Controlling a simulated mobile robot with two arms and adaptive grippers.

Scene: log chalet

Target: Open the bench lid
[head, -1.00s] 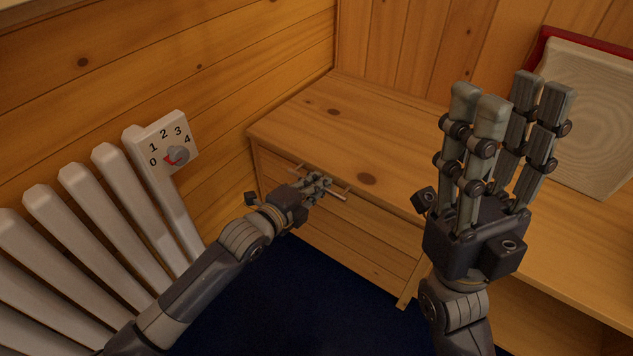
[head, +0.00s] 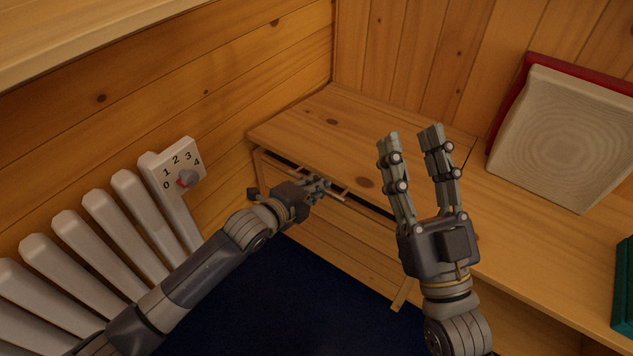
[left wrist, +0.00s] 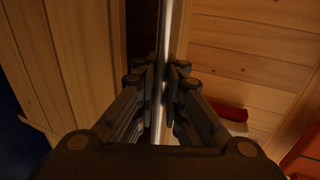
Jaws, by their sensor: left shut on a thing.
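The wooden bench lid (head: 325,125) lies in the corner between two log walls and is slightly raised, with a dark gap under its front edge. My left gripper (head: 322,184) is at that front edge, shut on the thin metal bar handle. The handle (left wrist: 166,28) runs between its fingers in the left wrist view. My right gripper (head: 410,138) is open and empty, fingers up; in the picture it overlaps the lid's right end. The inside of the bench is mostly dark and hidden.
A white ribbed heater with a numbered dial (head: 186,180) stands at the left. Dark blue floor (head: 280,300) lies in front.

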